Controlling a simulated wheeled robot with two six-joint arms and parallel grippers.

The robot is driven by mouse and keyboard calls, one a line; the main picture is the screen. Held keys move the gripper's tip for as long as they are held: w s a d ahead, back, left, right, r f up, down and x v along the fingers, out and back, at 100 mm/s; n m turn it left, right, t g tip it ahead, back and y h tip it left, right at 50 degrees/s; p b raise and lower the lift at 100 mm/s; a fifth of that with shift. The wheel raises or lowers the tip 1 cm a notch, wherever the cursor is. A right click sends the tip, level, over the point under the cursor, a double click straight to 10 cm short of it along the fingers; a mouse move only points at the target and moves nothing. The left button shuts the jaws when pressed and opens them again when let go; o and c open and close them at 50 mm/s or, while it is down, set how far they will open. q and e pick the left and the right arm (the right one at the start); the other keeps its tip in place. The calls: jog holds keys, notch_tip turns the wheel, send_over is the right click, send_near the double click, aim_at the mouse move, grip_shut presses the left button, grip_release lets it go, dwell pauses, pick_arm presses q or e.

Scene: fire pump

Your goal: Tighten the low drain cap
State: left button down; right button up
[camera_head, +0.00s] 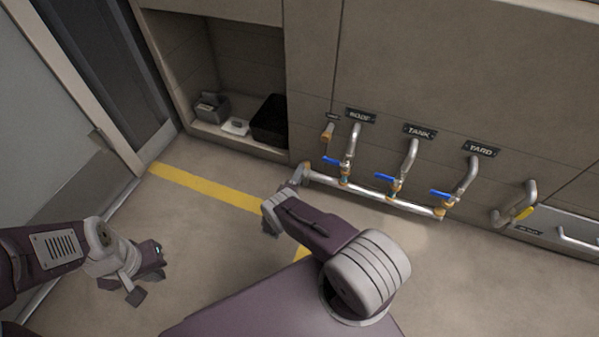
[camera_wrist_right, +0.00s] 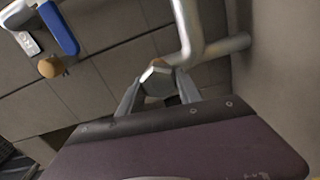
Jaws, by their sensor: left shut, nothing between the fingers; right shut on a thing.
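The low drain cap (camera_wrist_right: 158,78) is a hexagonal grey-brown metal cap at the end of a pale pipe, in the upper middle of the right wrist view. My right gripper (camera_wrist_right: 156,90) is shut on it, one finger on each side. In the head view, my right gripper (camera_head: 300,175) is at the left end of the low pipe, and I cannot make out the cap there. My left gripper (camera_head: 133,292) is shut and empty above the floor at the lower left, far from the cap.
The low manifold pipe (camera_head: 380,194) runs right along the wall, with blue-handled valves under the SIDE-like, TANK (camera_head: 419,131) and YARD-like labels. A brass knob (camera_head: 327,132) is left of them. A wall recess (camera_head: 240,75) holds a black bin (camera_head: 270,118). The floor around the left gripper is clear.

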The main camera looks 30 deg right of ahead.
jog(key=m+p, duration=0.1)
jog(key=m, duration=0.4)
jog(key=shift+r+m+p, duration=0.1)
jog(key=shift+m+p, duration=0.2)
jog(key=shift+p, duration=0.05)
dwell(0.3)
jog(key=o, duration=1.4)
jog(key=shift+c, duration=0.2)
jog(key=shift+s+a+r+p, duration=0.1)
jog(key=shift+s+a+p, duration=0.2)
jog(key=p+v, duration=0.2)
jog(key=v, duration=0.6)
jog(key=shift+p, duration=0.3)
